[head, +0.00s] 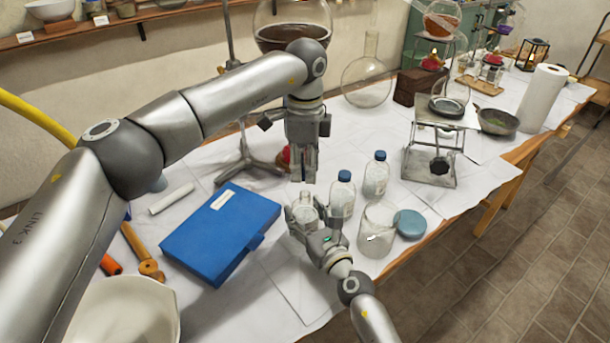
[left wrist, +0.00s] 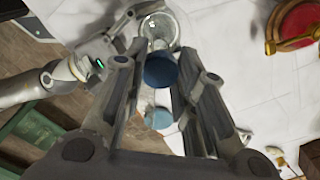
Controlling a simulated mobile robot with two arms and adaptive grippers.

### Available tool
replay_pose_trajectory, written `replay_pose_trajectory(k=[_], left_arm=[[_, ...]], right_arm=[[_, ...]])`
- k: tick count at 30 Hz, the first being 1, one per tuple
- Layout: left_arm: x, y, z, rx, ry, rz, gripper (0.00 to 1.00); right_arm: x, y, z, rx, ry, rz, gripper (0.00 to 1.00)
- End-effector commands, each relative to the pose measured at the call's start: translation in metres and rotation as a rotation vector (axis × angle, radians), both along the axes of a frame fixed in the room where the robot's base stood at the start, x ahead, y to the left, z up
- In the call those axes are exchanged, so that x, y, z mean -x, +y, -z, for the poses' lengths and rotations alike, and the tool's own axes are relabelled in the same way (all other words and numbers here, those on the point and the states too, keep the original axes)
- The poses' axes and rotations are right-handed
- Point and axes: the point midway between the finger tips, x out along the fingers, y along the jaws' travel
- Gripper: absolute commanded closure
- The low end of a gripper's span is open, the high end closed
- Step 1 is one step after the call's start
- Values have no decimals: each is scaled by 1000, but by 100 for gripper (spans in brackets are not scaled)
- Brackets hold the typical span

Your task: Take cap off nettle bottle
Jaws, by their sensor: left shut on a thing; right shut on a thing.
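A clear glass bottle (head: 304,211) with no cap on it is held upright by my right gripper (head: 312,224), which is shut around it. Its open mouth shows in the left wrist view (left wrist: 158,30). My left gripper (head: 303,177) points down just above the bottle. In the left wrist view a dark blue cap (left wrist: 160,70) sits between its fingers, apart from the bottle mouth. The fingers hide the cap in the head view. The bottle's label is unreadable.
Two blue-capped bottles (head: 342,195) (head: 376,174) stand right of the held one. A glass jar (head: 377,232) and a blue round lid (head: 409,223) are near the front edge. A blue case (head: 220,235) lies left. A lab jack (head: 432,150) stands behind right.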

Motion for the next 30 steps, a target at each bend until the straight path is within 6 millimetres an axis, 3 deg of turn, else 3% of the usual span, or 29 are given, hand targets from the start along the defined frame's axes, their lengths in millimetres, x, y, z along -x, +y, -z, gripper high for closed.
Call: replay_pose_trajectory(k=[6, 7, 12, 23, 30], left_arm=[[0, 0, -2, 0, 1, 0, 100], [0, 0, -2, 0, 1, 1, 100], [0, 0, -2, 0, 1, 0, 100], [0, 0, -2, 0, 1, 0, 100], [0, 0, -2, 0, 1, 0, 100]], right_arm=[[0, 0, 1, 0, 1, 0, 100], [0, 0, 1, 0, 1, 0, 39], [0, 0, 0, 0, 1, 0, 18], [1, 0, 0, 0, 0, 0, 17], [22, -11, 1, 0, 2, 1, 17]])
